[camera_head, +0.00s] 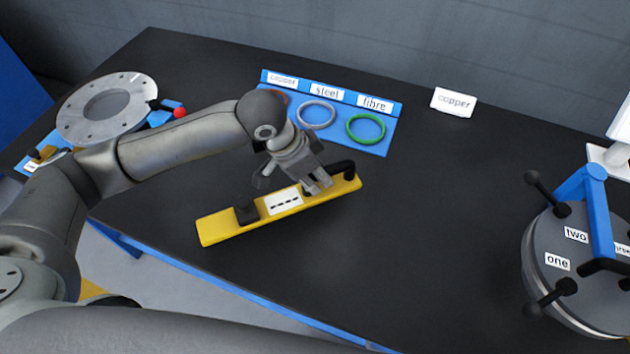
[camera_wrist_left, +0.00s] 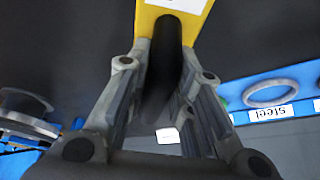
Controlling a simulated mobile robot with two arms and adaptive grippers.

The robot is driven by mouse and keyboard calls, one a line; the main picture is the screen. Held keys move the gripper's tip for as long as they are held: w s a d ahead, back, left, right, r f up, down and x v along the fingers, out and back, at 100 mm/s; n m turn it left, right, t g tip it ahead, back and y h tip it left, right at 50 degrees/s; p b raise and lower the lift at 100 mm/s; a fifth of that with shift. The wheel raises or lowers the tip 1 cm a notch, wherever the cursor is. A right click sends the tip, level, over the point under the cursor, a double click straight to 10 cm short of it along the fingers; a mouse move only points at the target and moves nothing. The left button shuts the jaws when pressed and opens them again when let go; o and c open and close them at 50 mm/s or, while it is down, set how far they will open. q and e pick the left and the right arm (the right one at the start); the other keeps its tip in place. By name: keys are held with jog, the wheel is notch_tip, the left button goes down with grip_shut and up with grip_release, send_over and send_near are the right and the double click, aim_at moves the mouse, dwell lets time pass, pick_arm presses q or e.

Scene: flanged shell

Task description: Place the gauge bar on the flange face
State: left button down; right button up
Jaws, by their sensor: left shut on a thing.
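The gauge bar (camera_head: 230,226) is a long yellow bar with a white marked label, a black block near its left end and a black handle (camera_head: 342,168) near its right end. My left gripper (camera_head: 318,184) is shut on this black handle. In the left wrist view the black handle (camera_wrist_left: 166,60) stands between the fingers, with the yellow bar (camera_wrist_left: 190,6) beyond. I cannot tell whether the bar touches the table. A grey ring with bolt holes (camera_head: 72,118), like a flange, lies at the far left. A grey round shell (camera_head: 545,285) stands at the right. My right gripper is not in view.
A blue ring tray (camera_head: 375,146) behind the bar has labels and holds a grey ring (camera_head: 317,102) and a green ring (camera_head: 381,138). A "copper" card (camera_head: 453,102) stands behind. The shell has a blue bar (camera_head: 600,215) and black knobs. The black table (camera_head: 440,220) is clear between bar and shell.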

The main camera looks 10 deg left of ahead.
pick_arm(q)
jog(key=shift+w+f, duration=0.35)
jog(key=shift+w, duration=0.1)
notch_tip(320, 180, down, 3)
jog(key=shift+w+a+r, duration=0.1)
jog(key=shift+w, duration=0.05)
jog(key=shift+f, duration=0.35)
jog(key=shift+p, duration=0.3)
jog(key=c, duration=1.3)
grip_release()
jog(key=shift+f, duration=0.15)
